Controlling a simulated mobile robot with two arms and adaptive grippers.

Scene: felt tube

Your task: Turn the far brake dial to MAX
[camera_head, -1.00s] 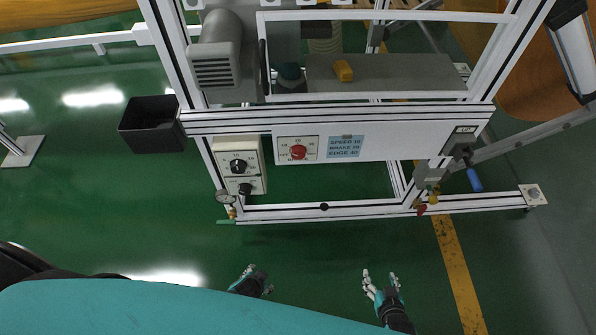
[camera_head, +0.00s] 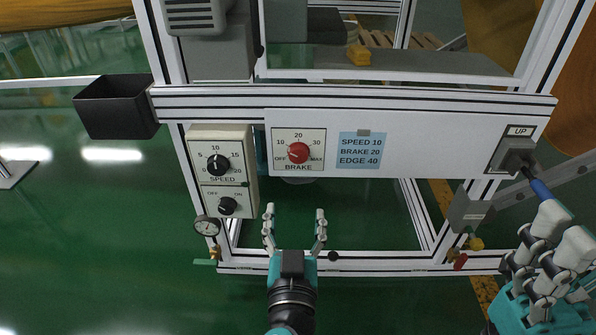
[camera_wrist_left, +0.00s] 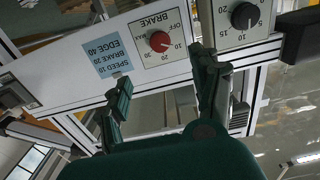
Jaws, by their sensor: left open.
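The brake dial is a red knob (camera_head: 299,153) on a white plate marked OFF, 10, 20, 30 and MAX, on the front panel (camera_head: 435,140). I cannot clearly read where its pointer sits. It also shows in the left wrist view as a red knob (camera_wrist_left: 159,41), beyond the fingers. My left gripper (camera_head: 295,212) is open and empty, just below the brake plate in the head view, fingers pointing up towards it and apart from the knob. My right gripper (camera_head: 532,245) is at the right by a blue handle (camera_head: 540,189); its grip is unclear.
A speed dial (camera_head: 219,164) and an OFF/ON switch (camera_head: 228,205) are on a box left of the brake plate. A blue card (camera_head: 361,150) reads SPEED 10, BRAKE 20, EDGE 40. A black bin (camera_head: 117,108) and a gauge (camera_head: 206,226) are at the left.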

